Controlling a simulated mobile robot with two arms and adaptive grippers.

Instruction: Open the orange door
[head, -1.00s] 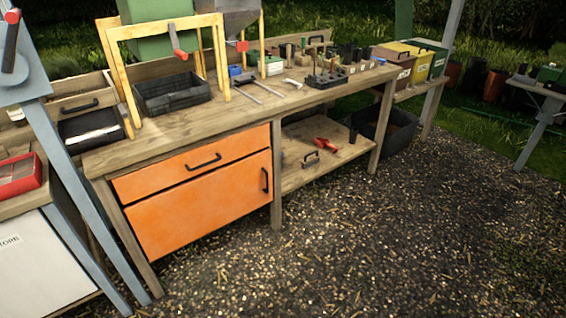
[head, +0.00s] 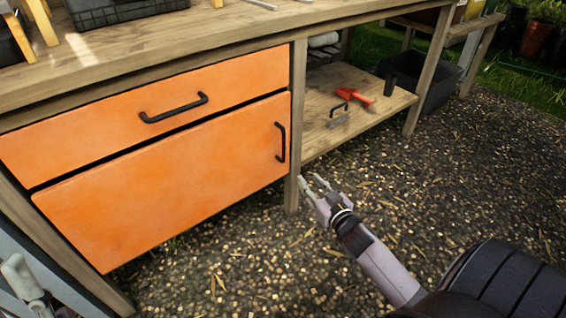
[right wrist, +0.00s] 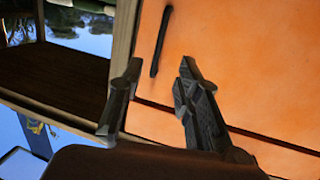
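The orange door (head: 170,190) is closed below an orange drawer in the bench. Its black bar handle (head: 280,142) stands upright near the door's right edge. My right gripper (head: 311,180) is open and empty, low and to the right of the handle, by the bench leg. In the right wrist view, the handle (right wrist: 160,42) shows ahead of the open fingers (right wrist: 160,64), apart from them. Part of what looks like my left gripper (head: 24,278) shows at the lower left edge; its fingers cannot be made out.
The closed orange drawer (head: 150,105) has its own black handle (head: 174,108). A wooden bench leg (head: 297,120) stands right of the door. A lower shelf (head: 370,115) holds a red tool (head: 354,96). The gravel ground (head: 420,190) in front is clear.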

